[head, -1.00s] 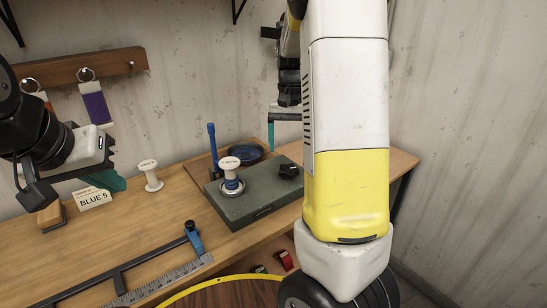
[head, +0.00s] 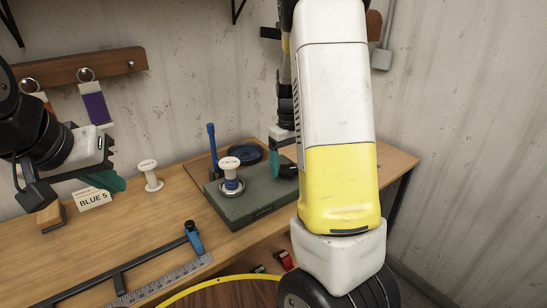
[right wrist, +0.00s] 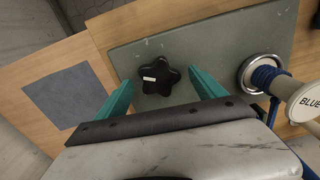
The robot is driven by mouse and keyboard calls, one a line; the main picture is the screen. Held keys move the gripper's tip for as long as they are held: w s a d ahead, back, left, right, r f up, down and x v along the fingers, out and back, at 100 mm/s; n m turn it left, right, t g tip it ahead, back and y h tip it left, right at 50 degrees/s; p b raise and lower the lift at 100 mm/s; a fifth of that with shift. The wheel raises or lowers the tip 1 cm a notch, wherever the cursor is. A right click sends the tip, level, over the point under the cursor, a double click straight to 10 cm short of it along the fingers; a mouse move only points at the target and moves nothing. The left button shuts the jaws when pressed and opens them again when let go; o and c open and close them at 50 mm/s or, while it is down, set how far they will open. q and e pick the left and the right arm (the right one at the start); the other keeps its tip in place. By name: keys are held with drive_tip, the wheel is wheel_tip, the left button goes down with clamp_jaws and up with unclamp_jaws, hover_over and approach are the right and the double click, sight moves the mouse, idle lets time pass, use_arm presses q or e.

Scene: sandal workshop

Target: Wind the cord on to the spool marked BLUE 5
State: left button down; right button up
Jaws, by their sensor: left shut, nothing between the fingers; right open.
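A white spool (head: 230,172) with some blue cord on it stands upright on a metal seat on the green winder box (head: 245,209). Its label starts with BLUE in the right wrist view (right wrist: 306,102); the rest is cut off. A black star-shaped knob (right wrist: 160,84) sits on the box and shows partly in the head view (head: 289,171). My right gripper (head: 274,172) is open above the knob; in the right wrist view its teal fingers lie either side of the knob, apart from it. My left gripper (head: 116,183) is shut and empty above the bench at the left.
A card reading BLUE 5 (head: 92,199) and a bare white spool (head: 150,176) stand on the bench. A dark blue round dish (head: 245,153) and a blue post (head: 212,141) are behind the box. A ruler with a clamp (head: 160,282) lies in front.

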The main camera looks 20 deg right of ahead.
drive_tip(key=shift+f, duration=0.25)
drive_tip(key=shift+c, duration=0.2)
drive_tip(key=c, duration=1.3)
drive_tip(key=shift+m, duration=0.4)
